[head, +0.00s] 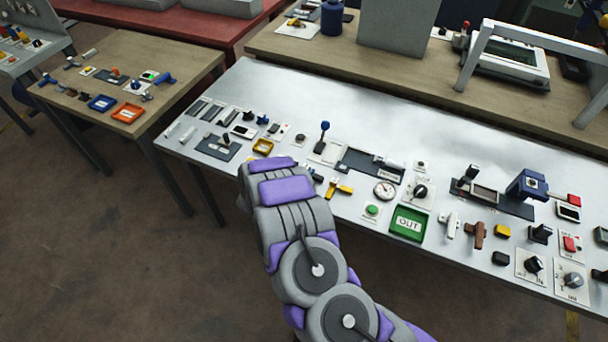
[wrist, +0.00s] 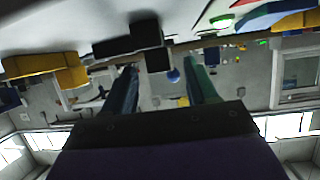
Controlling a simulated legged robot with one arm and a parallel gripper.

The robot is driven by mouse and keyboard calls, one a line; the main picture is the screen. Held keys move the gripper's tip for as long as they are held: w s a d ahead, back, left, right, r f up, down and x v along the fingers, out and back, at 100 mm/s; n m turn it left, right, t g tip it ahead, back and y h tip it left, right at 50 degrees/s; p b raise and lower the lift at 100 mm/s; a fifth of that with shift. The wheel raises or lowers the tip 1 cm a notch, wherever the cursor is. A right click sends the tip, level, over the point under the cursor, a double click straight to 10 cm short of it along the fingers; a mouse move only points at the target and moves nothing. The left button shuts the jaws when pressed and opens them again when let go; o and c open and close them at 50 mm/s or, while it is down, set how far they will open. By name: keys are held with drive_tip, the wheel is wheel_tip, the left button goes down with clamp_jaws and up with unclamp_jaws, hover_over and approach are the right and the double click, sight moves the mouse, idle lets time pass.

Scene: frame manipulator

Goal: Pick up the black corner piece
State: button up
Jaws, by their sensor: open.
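A black blocky piece with an angled outline, which looks like the black corner piece (wrist: 152,38), is at the top centre of the wrist view, against the pale tabletop. My gripper (wrist: 162,64) is open, its two fingers apart and pointing toward this piece. The piece appears just beyond the fingertips, and I see nothing held between them. I cannot tell the exact gap. In the head view my arm covers the gripper and the spot in front of it, so the piece cannot be made out there.
A yellow block (wrist: 45,66) is beside the black piece. A wooden table (head: 180,62) stands left, across a floor gap.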

drive_tip(key=x, duration=0.2)
drive_tip(key=shift+w+a+f, duration=0.1)
drive_tip(key=shift+w+f, duration=0.2)
drive_tip(key=shift+d, duration=0.2)
drive_tip(key=shift+d+r, duration=0.1)
drive_tip(key=shift+d, duration=0.05)
drive_tip(key=c, duration=0.3)
clamp_jaws()
